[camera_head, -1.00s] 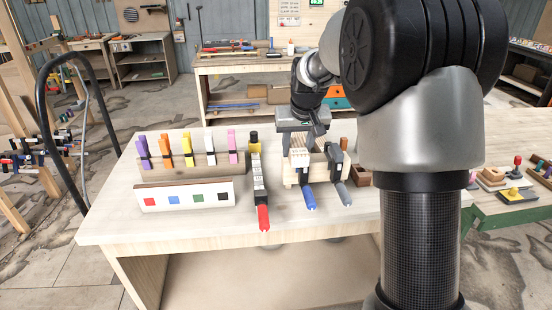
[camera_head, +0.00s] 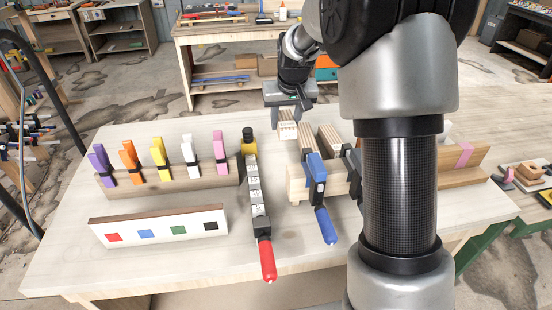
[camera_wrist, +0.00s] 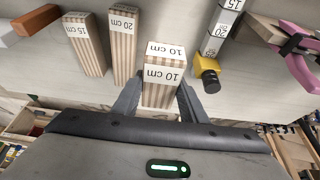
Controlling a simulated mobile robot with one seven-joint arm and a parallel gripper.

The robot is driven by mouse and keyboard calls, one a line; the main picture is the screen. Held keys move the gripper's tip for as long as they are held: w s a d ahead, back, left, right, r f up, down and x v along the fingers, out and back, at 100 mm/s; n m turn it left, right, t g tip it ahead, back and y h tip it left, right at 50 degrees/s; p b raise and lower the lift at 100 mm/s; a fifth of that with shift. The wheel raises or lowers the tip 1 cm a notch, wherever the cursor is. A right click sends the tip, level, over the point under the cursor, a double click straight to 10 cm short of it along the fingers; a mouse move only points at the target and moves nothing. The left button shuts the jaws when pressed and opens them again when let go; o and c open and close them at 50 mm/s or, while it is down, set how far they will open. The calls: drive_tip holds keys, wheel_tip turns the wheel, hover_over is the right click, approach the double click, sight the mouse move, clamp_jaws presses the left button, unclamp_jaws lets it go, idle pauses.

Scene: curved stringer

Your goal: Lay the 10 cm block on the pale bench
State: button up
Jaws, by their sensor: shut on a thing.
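The 10 cm block (camera_wrist: 162,78) is a short striped wooden block with a white label on top and side. In the wrist view it stands between the two fingers of my gripper (camera_wrist: 158,98), which is shut on it. The pale bench (camera_head: 190,265) is a wide wooden worktop with a bare front strip.
A red-handled clamp (camera_head: 257,205) and a blue-handled clamp (camera_head: 319,190) lie in front. A rack of coloured clips (camera_head: 170,180) and a colour-square board (camera_head: 160,227) occupy the left.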

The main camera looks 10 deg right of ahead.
hover_over(283, 159)
drive_tip(key=s, duration=0.1)
drive_tip(key=f, duration=1)
drive_tip(key=shift+s+d+f, duration=0.1)
drive_tip(key=shift+s, duration=0.1)
drive_tip(key=shift+f+b, duration=0.7)
drive_tip(key=shift+b, duration=0.1)
drive_tip(key=o, duration=1.2)
drive_tip(key=shift+r, duration=0.1)
